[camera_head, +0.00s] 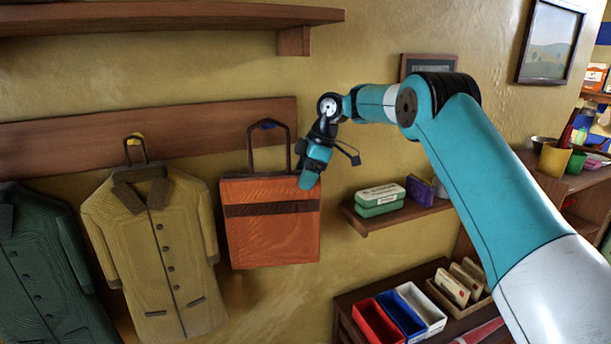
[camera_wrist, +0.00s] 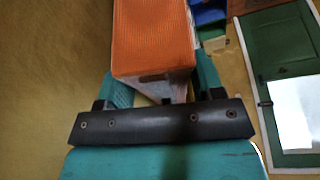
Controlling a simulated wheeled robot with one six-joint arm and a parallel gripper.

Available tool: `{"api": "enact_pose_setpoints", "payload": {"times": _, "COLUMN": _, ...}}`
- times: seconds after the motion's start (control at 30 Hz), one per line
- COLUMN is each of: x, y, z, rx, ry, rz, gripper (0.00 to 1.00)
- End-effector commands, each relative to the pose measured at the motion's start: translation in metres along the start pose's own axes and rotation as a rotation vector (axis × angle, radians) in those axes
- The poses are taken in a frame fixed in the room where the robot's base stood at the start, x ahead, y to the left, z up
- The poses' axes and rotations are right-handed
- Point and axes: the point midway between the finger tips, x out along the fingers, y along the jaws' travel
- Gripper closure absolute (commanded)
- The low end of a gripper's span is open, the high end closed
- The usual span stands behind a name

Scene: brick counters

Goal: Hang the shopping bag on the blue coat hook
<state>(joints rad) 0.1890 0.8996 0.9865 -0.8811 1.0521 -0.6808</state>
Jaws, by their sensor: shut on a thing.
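The orange shopping bag (camera_head: 272,245) has a brown band and a brown handle loop. In the head view it is upright against the wall, below the wooden rail. The blue coat hook (camera_head: 267,125) shows at the top of the handle loop; whether the loop rests on it I cannot tell. My gripper (camera_head: 310,180) is at the bag's upper right edge. In the wrist view the orange bag (camera_wrist: 152,40) lies between the fingers of my gripper (camera_wrist: 160,90), which is shut on it. The fingertips are partly hidden.
A tan coat (camera_head: 158,250) hangs from a yellow hook (camera_head: 134,139) left of the bag, with a dark green coat (camera_head: 40,270) beyond. A small shelf (camera_head: 400,218) with boxes is at the right. Below stand red, blue and white trays (camera_head: 376,322). An upper shelf (camera_head: 150,18) runs above the rail.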

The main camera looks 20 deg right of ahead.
Motion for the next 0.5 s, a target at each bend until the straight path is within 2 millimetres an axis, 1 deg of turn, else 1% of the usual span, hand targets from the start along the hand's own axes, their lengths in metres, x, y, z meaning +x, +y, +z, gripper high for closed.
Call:
{"api": "enact_pose_setpoints", "payload": {"times": 0.2, "x": 0.0021, "y": -0.0008, "z": 0.0009, "rx": 0.001, "ry": -0.002, "rz": -0.005, "gripper": 0.92}}
{"api": "enact_pose_setpoints", "payload": {"times": 0.23, "x": 0.0022, "y": -0.0008, "z": 0.0009, "rx": 0.001, "ry": -0.002, "rz": -0.005, "gripper": 0.32}}
{"api": "enact_pose_setpoints", "payload": {"times": 0.33, "x": 0.0021, "y": -0.0008, "z": 0.0008, "rx": 0.001, "ry": -0.002, "rz": -0.005, "gripper": 0.09}}
{"api": "enact_pose_setpoints", "payload": {"times": 0.5, "x": 0.0014, "y": -0.0005, "z": 0.0006, "rx": 0.001, "ry": -0.001, "rz": -0.003, "gripper": 0.09}}
